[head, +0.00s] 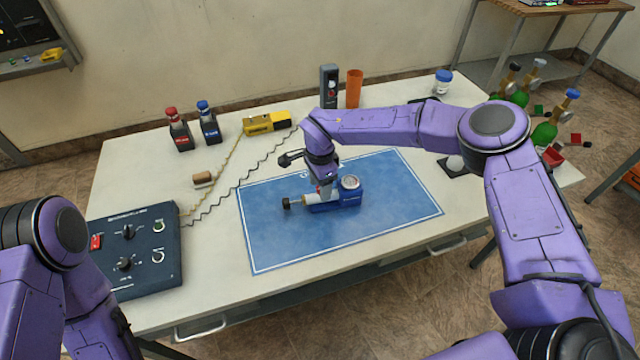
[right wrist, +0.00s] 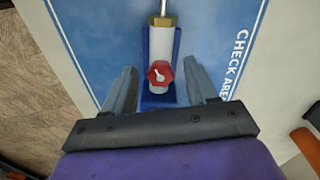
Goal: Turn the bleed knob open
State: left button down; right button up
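In the right wrist view, a red knob (right wrist: 160,74) with a white mark sits at the near end of a white cylinder (right wrist: 161,50) on a blue base. My right gripper (head: 326,190) is over the device and hides part of it. In the right wrist view, its open fingers (right wrist: 161,87) stand on either side of the red knob, with gaps. My left gripper is out of view.
A dark control panel (head: 145,245) stands at the table's left. Green cylinders (head: 545,132) are at right. Cables cross left of the mat.

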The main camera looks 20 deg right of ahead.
jog(key=shift+r, duration=0.3)
notch_tip(320, 180, up, 10)
jog(key=b, duration=0.2)
jog(key=shift+b, duration=0.4)
